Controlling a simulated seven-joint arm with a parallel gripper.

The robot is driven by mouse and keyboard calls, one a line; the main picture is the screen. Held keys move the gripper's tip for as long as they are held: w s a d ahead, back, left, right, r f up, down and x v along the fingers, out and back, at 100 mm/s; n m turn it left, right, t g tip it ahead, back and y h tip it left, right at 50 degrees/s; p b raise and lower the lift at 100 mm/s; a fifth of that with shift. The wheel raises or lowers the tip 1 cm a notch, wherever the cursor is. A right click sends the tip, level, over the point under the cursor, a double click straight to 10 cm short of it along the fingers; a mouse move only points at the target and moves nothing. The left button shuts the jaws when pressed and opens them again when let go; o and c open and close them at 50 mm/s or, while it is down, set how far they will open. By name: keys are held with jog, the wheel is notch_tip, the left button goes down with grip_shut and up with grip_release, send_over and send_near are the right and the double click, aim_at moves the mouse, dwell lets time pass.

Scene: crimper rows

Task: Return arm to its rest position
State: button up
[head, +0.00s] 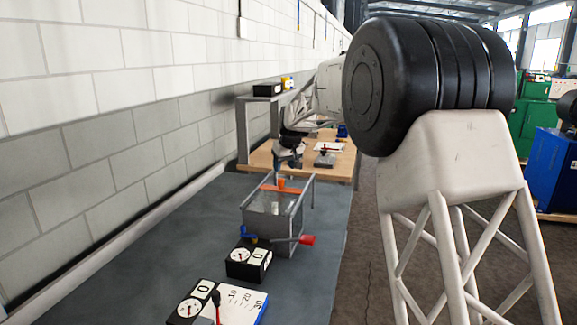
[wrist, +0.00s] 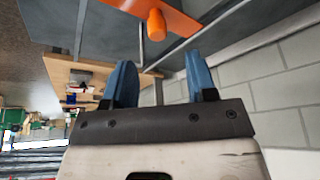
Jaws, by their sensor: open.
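My gripper (wrist: 160,68) shows in the wrist view with its two blue fingers apart and nothing between them. In the head view my gripper (head: 291,162) hangs at the end of my arm, close to the far end of the grey metal frame. The frame (head: 272,211) stands on the dark bench and carries an orange bar (head: 272,189) with an orange knob (head: 282,183). In the wrist view the orange bar (wrist: 185,22) and knob (wrist: 156,25) lie beyond the fingertips, and I see no contact. The fingertips are too small to make out in the head view.
A red-ended handle (head: 307,240) sticks out of the frame's near side. A dial box (head: 248,262) and a white numbered board (head: 238,302) stand nearer on the bench (head: 150,275). A wooden table (head: 262,158) is behind. A block wall (head: 90,130) runs along the left.

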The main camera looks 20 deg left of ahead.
jog(key=shift+d, duration=0.1)
jog(key=s+d+r+m+h, duration=0.15)
jog(key=s+d+r, duration=0.25)
jog(key=s+d, duration=1.05)
jog(key=s+d+r+m, duration=0.35)
jog(key=s+d, duration=0.75)
jog(key=d, duration=0.6)
jog(key=s+d+f+m, duration=0.1)
jog(key=s+d+f, duration=0.2)
jog(key=s, duration=0.9)
jog(key=s+d+f+m+h, duration=0.1)
jog(key=s+d+f, duration=0.3)
jog(key=s+d, duration=0.4)
jog(key=s+d+f+m+h, duration=0.1)
jog(key=s+d+f, duration=0.3)
jog(key=s, duration=1.1)
jog(key=shift+s+d+m+g, duration=0.35)
jog(key=shift+d+m, duration=0.25)
jog(key=shift+d, duration=0.1)
